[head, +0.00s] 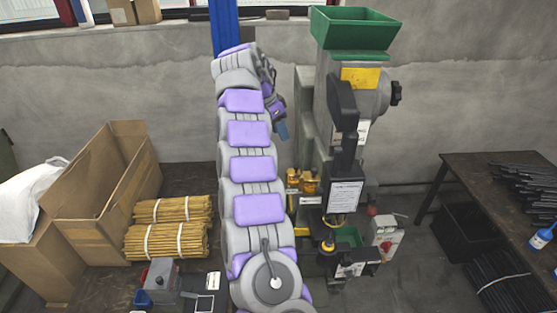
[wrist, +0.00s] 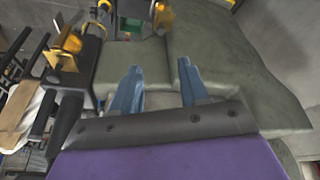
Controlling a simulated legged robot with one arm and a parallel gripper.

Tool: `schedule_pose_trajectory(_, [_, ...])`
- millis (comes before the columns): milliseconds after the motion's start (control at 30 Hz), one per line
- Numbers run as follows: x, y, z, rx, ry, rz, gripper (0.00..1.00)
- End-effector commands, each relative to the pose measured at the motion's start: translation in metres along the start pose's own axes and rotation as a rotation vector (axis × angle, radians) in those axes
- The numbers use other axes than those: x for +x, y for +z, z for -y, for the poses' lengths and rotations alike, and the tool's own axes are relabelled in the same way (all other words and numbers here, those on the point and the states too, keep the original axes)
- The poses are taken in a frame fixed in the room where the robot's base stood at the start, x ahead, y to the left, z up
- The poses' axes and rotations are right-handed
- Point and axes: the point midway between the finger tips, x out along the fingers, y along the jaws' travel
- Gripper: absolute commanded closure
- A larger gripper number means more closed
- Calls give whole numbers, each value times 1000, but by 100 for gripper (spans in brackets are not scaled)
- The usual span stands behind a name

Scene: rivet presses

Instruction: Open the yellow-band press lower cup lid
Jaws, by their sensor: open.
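The press (head: 335,110) stands right of my arm in the head view, grey-green with a yellow band (head: 360,78) near its top. Small yellow fittings (head: 292,182) sit low on its left side; I cannot tell which part is the lower cup or its lid. My gripper (head: 281,131) is left of the press's upper body, above these fittings. In the wrist view, the blue fingers of my gripper (wrist: 159,66) are apart with nothing between them, in front of a grey-green surface (wrist: 225,65). Yellow parts (wrist: 162,18) show beyond the fingers, and another (wrist: 70,42) at upper left.
A green hopper (head: 352,28) tops the press and a green bin (head: 348,237) sits low at its front. A dark table with black rods (head: 520,185) stands at right. Bundled yellow sticks (head: 165,240) and an open cardboard box (head: 105,185) are at left.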

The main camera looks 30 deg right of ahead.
Motion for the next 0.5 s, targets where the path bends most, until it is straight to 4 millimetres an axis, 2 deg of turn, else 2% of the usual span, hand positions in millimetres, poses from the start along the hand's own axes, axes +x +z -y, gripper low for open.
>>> schedule_pose_trajectory(100, [1, -8, 0, 59, 5, -18, 55])
schedule_pose_trajectory(267, [9, -9, 0, 76, 6, -23, 55])
schedule_pose_trajectory(500, [48, -10, -1, 73, 11, -20, 55])
